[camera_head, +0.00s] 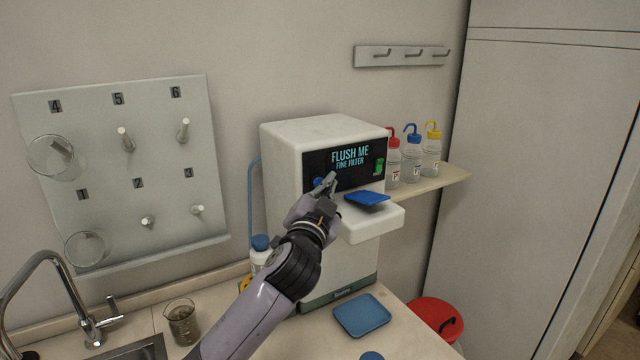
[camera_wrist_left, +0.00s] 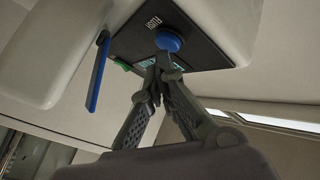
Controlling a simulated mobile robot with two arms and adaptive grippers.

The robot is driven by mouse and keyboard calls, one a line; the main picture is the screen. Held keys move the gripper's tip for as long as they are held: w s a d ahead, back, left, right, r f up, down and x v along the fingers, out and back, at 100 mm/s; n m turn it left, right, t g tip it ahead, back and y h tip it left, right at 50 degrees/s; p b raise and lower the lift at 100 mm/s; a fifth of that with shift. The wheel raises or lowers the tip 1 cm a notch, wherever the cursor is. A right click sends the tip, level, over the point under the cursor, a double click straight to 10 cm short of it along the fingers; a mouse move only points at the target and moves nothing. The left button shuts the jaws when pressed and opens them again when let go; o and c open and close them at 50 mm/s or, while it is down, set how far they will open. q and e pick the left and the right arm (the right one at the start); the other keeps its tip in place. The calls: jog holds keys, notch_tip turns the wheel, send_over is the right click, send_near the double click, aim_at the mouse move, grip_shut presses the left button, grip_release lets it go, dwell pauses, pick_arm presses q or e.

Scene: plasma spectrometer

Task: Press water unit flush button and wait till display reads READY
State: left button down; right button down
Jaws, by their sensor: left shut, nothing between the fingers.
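The white water unit (camera_head: 283,160) stands on the counter against the wall. Its black display (camera_head: 315,164) reads "FLUSH ME / FINE FILTER" in cyan letters, with a green switch (camera_head: 379,166) at its right. The round blue flush button (camera_wrist_left: 168,41) is on the panel beside the word FLUSH in the left wrist view; in the head view it is mostly hidden behind my gripper. My left gripper (camera_head: 330,184) is shut and empty, its fingertips just in front of the button. I cannot tell whether they touch it. My right gripper is not in view.
A blue lever (camera_head: 367,198) sticks out right of my gripper, above the unit's white ledge (camera_head: 372,224). A blue tray (camera_head: 362,315) and a beaker (camera_head: 183,321) stand on the counter. Wash bottles (camera_head: 411,154) stand on a shelf at right. A faucet (camera_head: 45,270) is at left.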

pick_arm(q)
jog(key=shift+w+a, duration=0.3)
jog(key=shift+w, duration=0.1)
dwell(0.9)
jog(key=shift+d, duration=0.1)
jog(key=shift+s+d, duration=0.4)
jog(key=shift+s, duration=0.3)
jog(key=shift+s+d, duration=0.7)
jog(key=shift+s, duration=0.35)
jog(key=shift+s+d, duration=0.7)
jog(key=shift+s, duration=0.35)
jog(key=shift+p, duration=0.3)
